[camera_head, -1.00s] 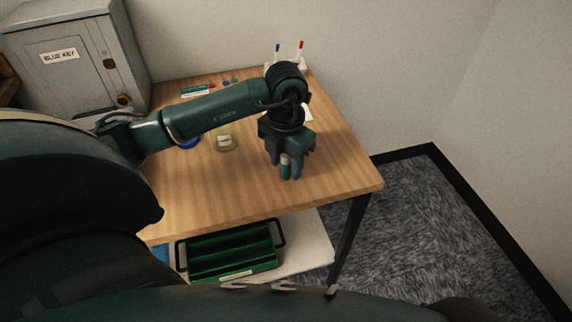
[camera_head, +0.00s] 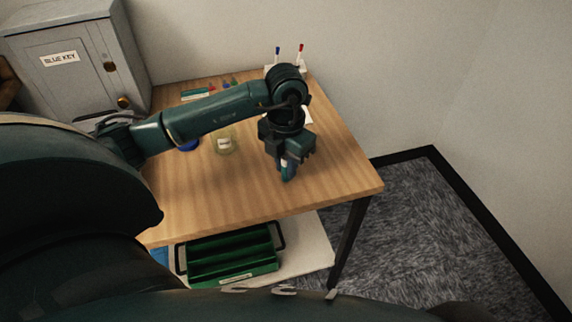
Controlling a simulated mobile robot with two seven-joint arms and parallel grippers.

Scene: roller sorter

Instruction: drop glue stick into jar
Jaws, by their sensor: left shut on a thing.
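My left gripper (camera_head: 288,174) hangs pointing down over the right part of the wooden table (camera_head: 230,190). It is shut on the glue stick, which is now mostly hidden behind the fingers and hand. The clear glass jar (camera_head: 225,147) with a white label stands upright on the table, left of the gripper and just below my forearm in the picture. The gripper is apart from the jar. My right gripper is not in view.
A blue round thing (camera_head: 189,146) lies left of the jar, partly behind my arm. A holder with a blue and a red marker (camera_head: 300,53) stands at the back. A grey cabinet (camera_head: 72,60) stands at left. A green tray (camera_head: 230,262) sits on the lower shelf. The table front is clear.

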